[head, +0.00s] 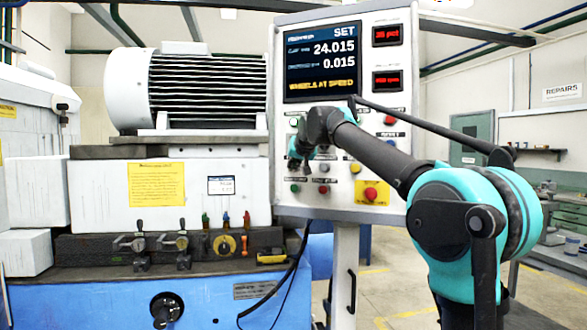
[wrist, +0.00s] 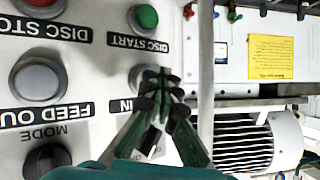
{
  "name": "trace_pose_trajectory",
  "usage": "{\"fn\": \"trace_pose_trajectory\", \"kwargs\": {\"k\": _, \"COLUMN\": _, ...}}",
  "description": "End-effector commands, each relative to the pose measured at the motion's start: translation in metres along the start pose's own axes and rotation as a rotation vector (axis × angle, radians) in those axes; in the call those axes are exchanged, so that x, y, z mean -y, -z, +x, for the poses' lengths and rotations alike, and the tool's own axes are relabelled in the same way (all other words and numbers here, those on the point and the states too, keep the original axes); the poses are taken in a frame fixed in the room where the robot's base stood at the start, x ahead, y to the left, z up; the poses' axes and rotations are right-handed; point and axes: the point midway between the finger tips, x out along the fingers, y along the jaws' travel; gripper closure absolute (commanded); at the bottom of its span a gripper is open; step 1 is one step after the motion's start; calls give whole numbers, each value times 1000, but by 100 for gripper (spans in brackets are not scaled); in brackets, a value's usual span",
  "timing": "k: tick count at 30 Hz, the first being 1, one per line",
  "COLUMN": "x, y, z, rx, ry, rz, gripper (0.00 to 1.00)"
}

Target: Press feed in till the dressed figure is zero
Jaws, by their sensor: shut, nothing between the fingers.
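The control panel's screen (head: 321,63) in the head view reads SET, 24.015, 0.015 and WHEELS AT SPEED. The small captions beside the figures are too blurred to read surely. My gripper (head: 298,164) is at the panel's left side, its tips partly hidden by my wrist. In the wrist view my gripper (wrist: 163,88) is shut and empty, its fingertips over the round feed in button (wrist: 138,76), whose label shows only IN. The fingers hide part of that button. I cannot tell whether they touch it.
The grey FEED OUT button (wrist: 38,78), green DISC START button (wrist: 147,17), DISC STOP button (wrist: 40,2) and black MODE knob (wrist: 46,160) are close by. A red stop button (head: 371,193) is low on the panel. The grinder's motor (head: 190,90) stands left.

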Motion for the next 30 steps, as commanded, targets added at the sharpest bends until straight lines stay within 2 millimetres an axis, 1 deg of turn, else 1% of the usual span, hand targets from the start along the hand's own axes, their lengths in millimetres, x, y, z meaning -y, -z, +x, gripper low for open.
{"fn": "trace_pose_trajectory", "kwargs": {"k": 21, "x": -2, "y": 3, "z": 4, "rx": -1, "ry": 0, "rz": -1, "gripper": 100}}
{"fn": "trace_pose_trajectory", "kwargs": {"k": 30, "x": 4, "y": -3, "z": -4, "rx": 0, "ry": 0, "rz": -2, "gripper": 100}}
